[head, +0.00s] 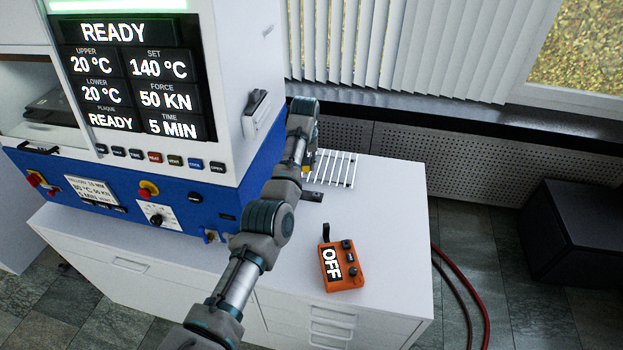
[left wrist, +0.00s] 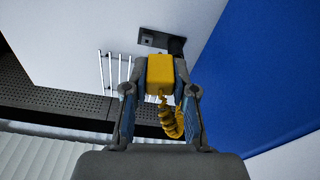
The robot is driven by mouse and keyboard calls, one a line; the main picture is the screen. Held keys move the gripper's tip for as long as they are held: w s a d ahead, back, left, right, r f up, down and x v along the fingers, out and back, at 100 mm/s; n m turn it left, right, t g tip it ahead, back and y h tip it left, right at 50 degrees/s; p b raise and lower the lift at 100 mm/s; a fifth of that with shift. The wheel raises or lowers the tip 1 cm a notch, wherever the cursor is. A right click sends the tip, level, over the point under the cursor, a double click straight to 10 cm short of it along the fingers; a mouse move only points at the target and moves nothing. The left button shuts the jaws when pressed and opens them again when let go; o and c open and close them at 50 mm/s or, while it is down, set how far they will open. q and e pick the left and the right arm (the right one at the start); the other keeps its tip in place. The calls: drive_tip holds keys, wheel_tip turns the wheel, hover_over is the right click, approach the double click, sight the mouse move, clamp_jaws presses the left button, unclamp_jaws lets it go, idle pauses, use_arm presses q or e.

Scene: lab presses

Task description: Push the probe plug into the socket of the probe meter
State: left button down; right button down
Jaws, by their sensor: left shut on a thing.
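A yellow block with a coiled yellow cable, which looks like the probe plug (left wrist: 168,75), sits between the fingers of my left gripper (left wrist: 162,92) in the left wrist view. The gripper is shut on it. My right gripper is not in view.
The blue and white press (head: 233,90) stands left of my arm. A white wire rack (head: 335,168) lies at the back of the white cabinet top (head: 390,220). A small dark plate (head: 312,197) lies in front of the rack. The top's right side is clear.

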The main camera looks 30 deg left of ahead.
use_arm(q)
drive_tip(key=r, duration=0.4)
drive_tip(key=d+r, duration=0.1)
drive_tip(key=r, duration=0.1)
drive_tip(key=shift+r, duration=0.2)
drive_tip(key=shift+s+d+r, duration=0.15)
drive_tip(key=shift+d+r, duration=0.1)
drive_tip(key=shift+r, duration=0.3)
drive_tip(key=shift+s+d+r, duration=0.1)
drive_tip(key=shift+d+r, duration=0.15)
drive_tip(key=shift+r, duration=0.3)
